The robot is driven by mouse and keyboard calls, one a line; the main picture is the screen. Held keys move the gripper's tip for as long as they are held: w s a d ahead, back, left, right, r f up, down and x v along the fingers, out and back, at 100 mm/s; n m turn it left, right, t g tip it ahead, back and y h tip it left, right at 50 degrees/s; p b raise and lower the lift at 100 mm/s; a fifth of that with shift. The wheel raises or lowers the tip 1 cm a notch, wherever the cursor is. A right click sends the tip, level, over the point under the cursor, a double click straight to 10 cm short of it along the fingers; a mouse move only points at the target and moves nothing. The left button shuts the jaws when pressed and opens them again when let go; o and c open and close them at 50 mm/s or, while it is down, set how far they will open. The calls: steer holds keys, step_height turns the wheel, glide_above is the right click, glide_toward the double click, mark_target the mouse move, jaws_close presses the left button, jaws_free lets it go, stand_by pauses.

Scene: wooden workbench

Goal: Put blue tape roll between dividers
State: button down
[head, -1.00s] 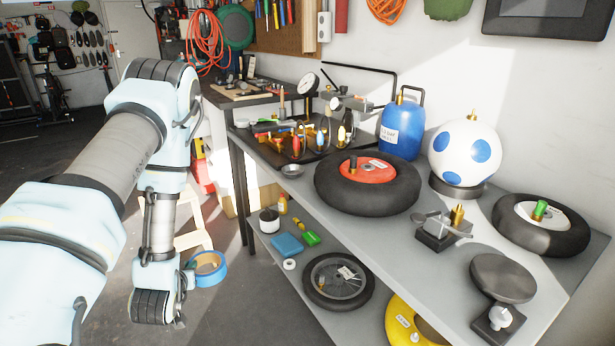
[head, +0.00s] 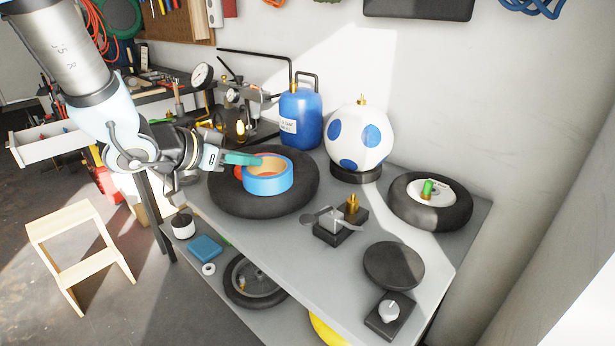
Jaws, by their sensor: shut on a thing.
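The blue tape roll (head: 270,184) has a tan inner core. In the head view it shows in front of the dark tyre with the red hub, and it appears to be held above the bench. My gripper (head: 242,159) reaches in from the left and is shut on the roll's upper left side. One green finger shows at the rim; the other is mostly hidden. I cannot make out any dividers clearly. An open white drawer (head: 48,145) at the far left holds small items, and its inside is hard to tell.
The dark tyre (head: 225,195) lies on the grey bench (head: 290,262). A blue canister (head: 301,122), a spotted ball (head: 357,142), another wheel (head: 430,205) and small metal fixtures stand around it. A wooden stool (head: 78,235) stands on the floor at the left.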

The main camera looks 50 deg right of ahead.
steer(key=shift+s+d+r, duration=0.25)
steer(key=shift+s+r, duration=0.05)
steer(key=shift+s, duration=0.1)
step_height(320, 180, down, 18)
steer(key=shift+r+p, duration=0.2)
steer(key=shift+p, duration=0.2)
steer(key=shift+f, duration=0.15)
steer(key=c, duration=0.9)
jaws_free()
steer(key=shift+c, duration=0.2)
